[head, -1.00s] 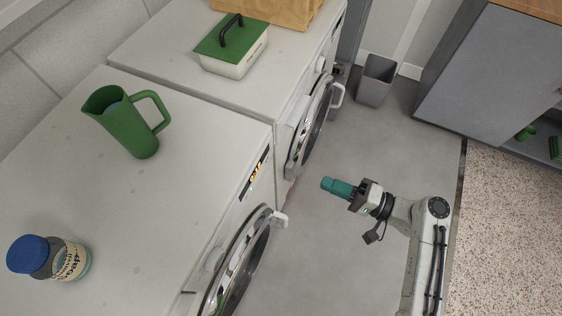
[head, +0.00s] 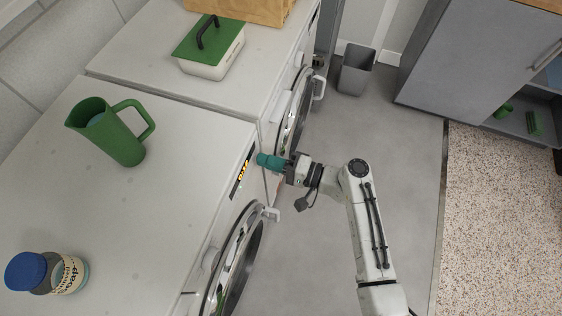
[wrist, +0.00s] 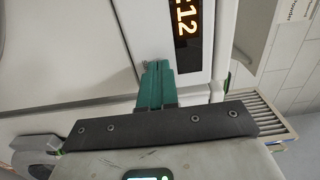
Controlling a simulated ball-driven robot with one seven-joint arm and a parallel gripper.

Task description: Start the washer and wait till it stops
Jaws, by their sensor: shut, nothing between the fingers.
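Two white front-loading machines stand side by side, a near one (head: 170,215) and a far one (head: 270,60). Each has a round door, the near door (head: 235,270) and the far door (head: 295,115). The near machine's panel has a lit amber display (head: 243,172); its digits end in 12 in the wrist view (wrist: 187,25). My gripper (head: 262,160) has its teal fingers shut and empty. The tips are at the near machine's front panel beside the display. In the wrist view the fingertips (wrist: 157,66) cover that spot, so I cannot tell whether they touch it.
A green pitcher (head: 110,135) and a blue-lidded jar (head: 48,274) stand on the near machine. A green-lidded box (head: 210,50) sits on the far one. A grey bin (head: 356,70) and grey cabinet (head: 470,60) stand beyond. The floor (head: 385,140) between is clear.

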